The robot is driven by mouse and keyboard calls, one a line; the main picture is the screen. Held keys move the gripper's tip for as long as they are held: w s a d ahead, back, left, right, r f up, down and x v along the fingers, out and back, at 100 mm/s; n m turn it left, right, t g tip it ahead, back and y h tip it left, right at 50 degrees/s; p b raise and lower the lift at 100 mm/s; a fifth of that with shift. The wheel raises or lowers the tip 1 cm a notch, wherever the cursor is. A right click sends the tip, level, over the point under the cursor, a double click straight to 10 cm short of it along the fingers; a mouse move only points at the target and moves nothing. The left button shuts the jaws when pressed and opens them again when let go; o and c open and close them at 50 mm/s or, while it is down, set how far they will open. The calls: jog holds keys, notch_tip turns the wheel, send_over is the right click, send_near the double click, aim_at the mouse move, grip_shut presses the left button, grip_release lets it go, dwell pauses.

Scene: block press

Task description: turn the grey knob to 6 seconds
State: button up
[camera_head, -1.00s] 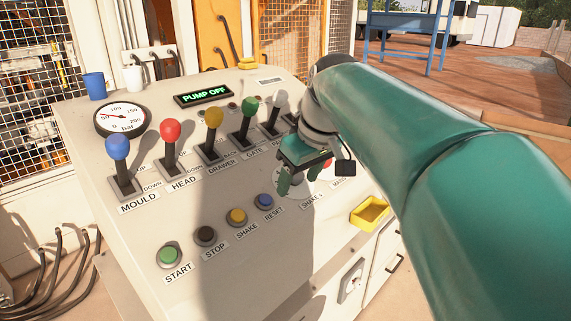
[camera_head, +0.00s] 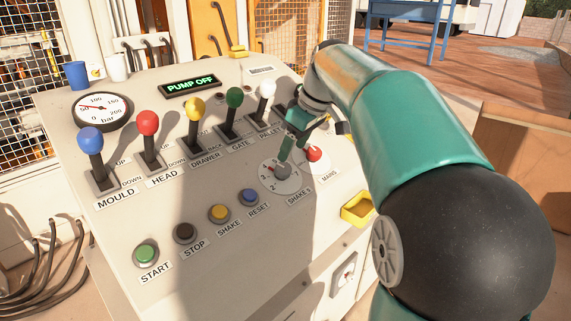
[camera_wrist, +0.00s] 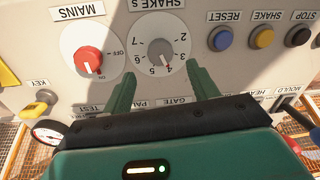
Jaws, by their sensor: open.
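The grey knob (camera_head: 283,169) sits on a pale round dial labelled SHAKE S on the sloping panel. In the wrist view the knob (camera_wrist: 161,50) shows upside down, with numbers around it; its pointer appears to be near 4, but this is small. My gripper (camera_head: 293,149) is just above and behind the knob in the head view. In the wrist view my gripper (camera_wrist: 161,82) is open, with its two green fingers apart and the knob in line with the gap between them, beyond the tips. I see no contact; the exact clearance is unclear.
The red MAINS knob (camera_wrist: 88,61) is close beside the dial. Lever handles, including the white PALLET lever (camera_head: 267,90), stand behind. The pump display (camera_head: 190,86) reads PUMP OFF.

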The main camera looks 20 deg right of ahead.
aim_at(284, 167)
jog(key=x, duration=0.6)
jog(key=shift+w+a+f, duration=0.15)
jog(key=shift+w+f, duration=0.05)
jog(key=shift+f, duration=0.1)
jog(key=shift+c, duration=0.5)
jog(key=c, duration=0.9)
